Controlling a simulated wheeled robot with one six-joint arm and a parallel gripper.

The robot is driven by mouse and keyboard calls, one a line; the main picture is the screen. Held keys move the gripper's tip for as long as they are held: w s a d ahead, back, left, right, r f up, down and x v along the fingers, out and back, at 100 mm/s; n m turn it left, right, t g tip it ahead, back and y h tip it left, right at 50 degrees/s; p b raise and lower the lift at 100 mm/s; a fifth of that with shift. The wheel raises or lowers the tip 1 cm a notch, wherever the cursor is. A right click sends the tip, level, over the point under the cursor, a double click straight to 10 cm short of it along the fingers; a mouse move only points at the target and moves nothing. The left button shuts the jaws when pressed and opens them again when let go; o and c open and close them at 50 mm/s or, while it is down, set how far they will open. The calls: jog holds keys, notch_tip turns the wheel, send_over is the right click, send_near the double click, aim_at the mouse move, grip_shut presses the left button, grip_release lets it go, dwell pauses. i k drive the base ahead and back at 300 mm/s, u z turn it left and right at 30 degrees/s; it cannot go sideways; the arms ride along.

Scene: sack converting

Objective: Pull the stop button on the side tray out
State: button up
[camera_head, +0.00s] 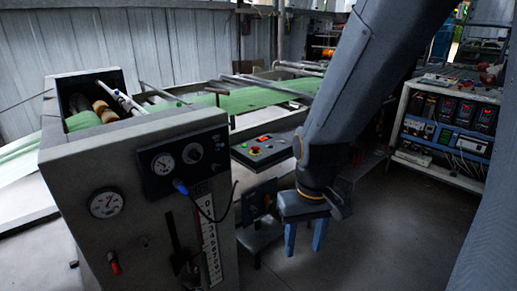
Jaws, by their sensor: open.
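The side tray (277,157) is a dark panel beside the machine, near the middle of the view, with several small buttons on top. The stop button (254,149) appears as a small red cap near the tray's left part. It is too small to tell how far it is pressed in. My gripper (305,242) points down with two blue fingers apart and nothing between them. It is to the right of the tray and lower in the picture, apart from the button. My arm passes close to the tray's right end in the picture.
A grey machine cabinet (75,160) with gauges, a blue-plugged cable and a number scale stands at left. A green web (250,98) runs behind the tray. A rack of electrical units (450,125) stands at right. The floor (390,240) at lower right is clear.

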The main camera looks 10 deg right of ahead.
aim_at(254, 148)
jog(key=u, duration=0.2)
jog(key=i, duration=1.25)
jog(key=z, duration=0.35)
